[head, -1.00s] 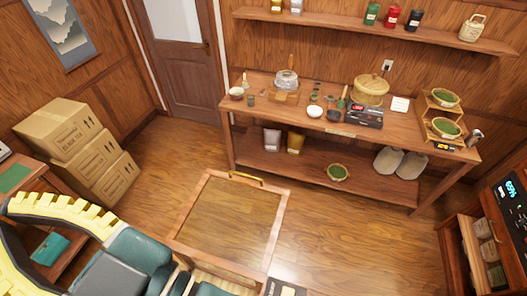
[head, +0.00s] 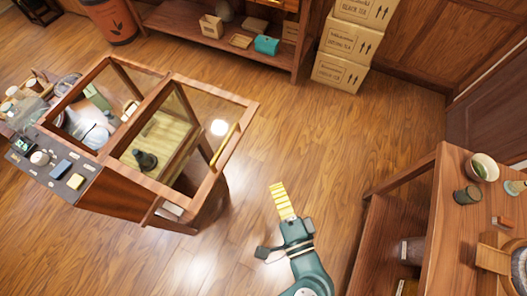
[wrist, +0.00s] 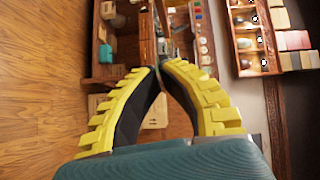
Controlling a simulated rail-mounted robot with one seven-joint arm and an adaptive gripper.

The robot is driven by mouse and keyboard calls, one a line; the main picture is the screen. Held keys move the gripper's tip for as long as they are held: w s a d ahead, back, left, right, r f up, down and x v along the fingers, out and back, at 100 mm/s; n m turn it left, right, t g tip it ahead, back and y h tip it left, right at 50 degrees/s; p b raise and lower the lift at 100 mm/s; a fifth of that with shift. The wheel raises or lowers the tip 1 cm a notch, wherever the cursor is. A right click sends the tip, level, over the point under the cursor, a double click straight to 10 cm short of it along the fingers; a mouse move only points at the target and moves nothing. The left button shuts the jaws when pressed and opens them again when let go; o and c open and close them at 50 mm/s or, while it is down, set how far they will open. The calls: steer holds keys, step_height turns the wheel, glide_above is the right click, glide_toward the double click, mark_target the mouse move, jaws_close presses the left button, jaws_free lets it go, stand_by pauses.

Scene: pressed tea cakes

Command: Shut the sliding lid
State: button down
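The sliding lid is a wood-framed glass panel with a brass handle (head: 225,143) on its right edge. It belongs to the wooden display case (head: 115,187) at the left of the head view. The lid sits toward the right, and the left section of the case looks uncovered, with a pale bowl and other items visible inside. A dark object shows through the glass. My gripper (head: 279,190) is over the floor, right of and apart from the handle. In the wrist view, its yellow fingers (wrist: 159,66) converge at the tips with nothing visible between them.
A wooden bench (head: 415,190) with bowls and cups stands at the right. Stacked cartons (head: 348,45) and a low shelf (head: 180,20) stand at the back. Floor between the case and bench is clear. Small items line the front-left ledge of the case.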

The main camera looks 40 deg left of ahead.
steer(key=w+a+f+m+y+p, duration=0.1)
steer(key=w+a+p, duration=0.1)
steer(key=a, duration=1.1)
steer(key=shift+w, duration=0.65)
steer(key=shift+a+f, duration=0.1)
steer(key=shift+a, duration=0.1)
